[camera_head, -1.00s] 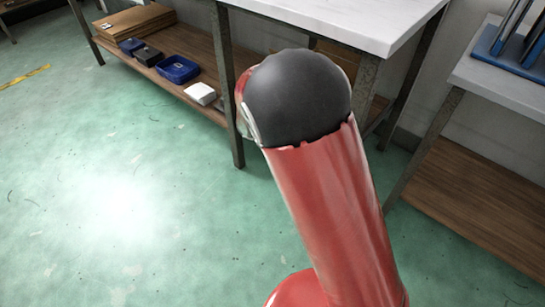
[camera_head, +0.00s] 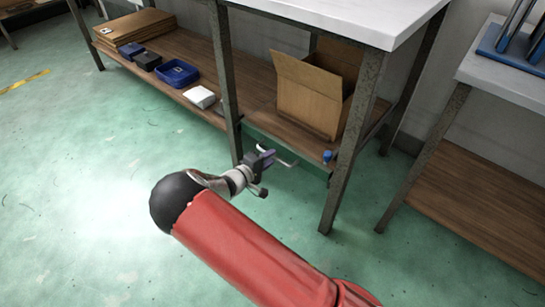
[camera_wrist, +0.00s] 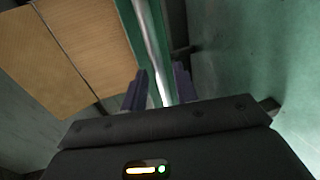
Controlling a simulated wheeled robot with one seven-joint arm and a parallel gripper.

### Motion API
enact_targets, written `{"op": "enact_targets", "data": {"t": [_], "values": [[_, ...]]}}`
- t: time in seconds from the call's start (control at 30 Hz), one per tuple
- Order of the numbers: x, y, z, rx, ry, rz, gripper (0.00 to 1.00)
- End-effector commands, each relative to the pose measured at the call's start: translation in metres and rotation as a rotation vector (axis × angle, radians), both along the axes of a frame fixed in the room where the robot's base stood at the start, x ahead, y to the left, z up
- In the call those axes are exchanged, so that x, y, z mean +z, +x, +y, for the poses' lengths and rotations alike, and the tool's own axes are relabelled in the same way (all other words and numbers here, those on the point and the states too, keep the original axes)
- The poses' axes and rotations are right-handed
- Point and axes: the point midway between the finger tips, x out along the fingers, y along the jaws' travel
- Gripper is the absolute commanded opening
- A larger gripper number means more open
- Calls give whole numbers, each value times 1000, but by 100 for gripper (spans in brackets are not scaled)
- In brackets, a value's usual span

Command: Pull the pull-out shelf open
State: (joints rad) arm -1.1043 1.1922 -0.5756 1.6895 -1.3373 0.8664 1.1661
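The pull-out shelf (camera_head: 262,105) is a brown wooden board low under the white-topped bench. A thin pale handle bar (camera_head: 288,163) shows at its front, partly hidden by my gripper (camera_head: 270,160). In the wrist view, wood (camera_wrist: 92,35) fills the upper left, and a silver bar (camera_wrist: 152,40) runs along a green strip. The two dark fingertips of my gripper (camera_wrist: 160,88) stand apart, one on each side of the bar's line. Gaps show beside the bar, so the fingers look open around it. Contact cannot be told.
An open cardboard box (camera_head: 310,98) stands on the shelf, with a small blue item (camera_head: 327,156) near the right post. Bench legs (camera_head: 345,165) flank the shelf. Blue bins (camera_head: 177,72) sit in the left bay. The green floor (camera_head: 70,200) in front is clear.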

Motion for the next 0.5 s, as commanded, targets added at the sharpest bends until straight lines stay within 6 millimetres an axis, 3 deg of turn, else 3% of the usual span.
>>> {"op": "enact_targets", "data": {"t": [0.2, 0.5], "values": [[-4, 16, -12, 0, 1, -1, 29], [-4, 18, -14, -1, 0, 0, 28]]}}
